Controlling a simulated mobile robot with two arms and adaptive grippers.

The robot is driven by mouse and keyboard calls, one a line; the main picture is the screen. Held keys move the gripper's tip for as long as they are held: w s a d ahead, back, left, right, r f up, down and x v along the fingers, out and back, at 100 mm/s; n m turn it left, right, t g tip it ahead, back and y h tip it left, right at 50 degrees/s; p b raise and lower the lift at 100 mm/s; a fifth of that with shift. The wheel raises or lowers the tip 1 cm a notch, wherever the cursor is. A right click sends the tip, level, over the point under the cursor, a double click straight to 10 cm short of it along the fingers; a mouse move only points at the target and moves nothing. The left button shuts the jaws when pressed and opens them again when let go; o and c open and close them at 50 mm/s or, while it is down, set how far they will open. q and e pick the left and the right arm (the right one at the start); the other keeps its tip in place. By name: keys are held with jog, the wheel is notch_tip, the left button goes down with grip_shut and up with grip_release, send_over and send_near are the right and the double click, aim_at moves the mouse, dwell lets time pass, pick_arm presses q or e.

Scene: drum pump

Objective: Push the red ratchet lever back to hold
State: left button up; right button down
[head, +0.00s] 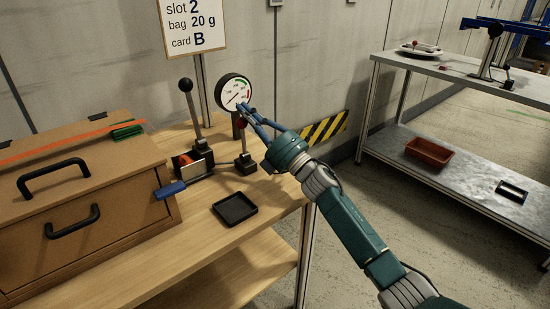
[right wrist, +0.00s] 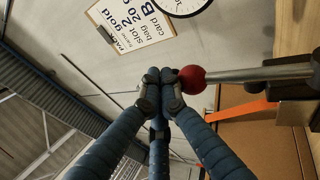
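The red ratchet lever shows in the right wrist view as a red ball knob (right wrist: 192,79) on a metal rod that runs right to a dark mount. In the head view a short lever on a small black base (head: 245,164) stands below the gauge; its top is largely hidden by my right gripper. My right gripper (head: 244,109) has its blue fingers drawn together, and the fingertips (right wrist: 160,80) lie right beside the red knob. Nothing shows between the tips. I cannot tell whether they touch the knob. My left gripper is out of view.
A round gauge (head: 234,92) stands behind the fingertips. A tall black-knobbed lever (head: 186,86) is to the left, with a blue piece (head: 171,189) near its base. A black tray (head: 235,209) lies in front. A wooden cabinet (head: 60,240) fills the left; a metal shelf (head: 460,85) is at right.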

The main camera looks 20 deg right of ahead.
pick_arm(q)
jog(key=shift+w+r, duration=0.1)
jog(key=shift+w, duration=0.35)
pick_arm(e)
jog(key=shift+f, duration=0.15)
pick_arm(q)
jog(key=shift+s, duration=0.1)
pick_arm(e)
jog(key=shift+f, duration=0.1)
jog(key=v, duration=1.1)
jog(key=shift+s+d, duration=0.25)
jog(key=shift+s, duration=0.05)
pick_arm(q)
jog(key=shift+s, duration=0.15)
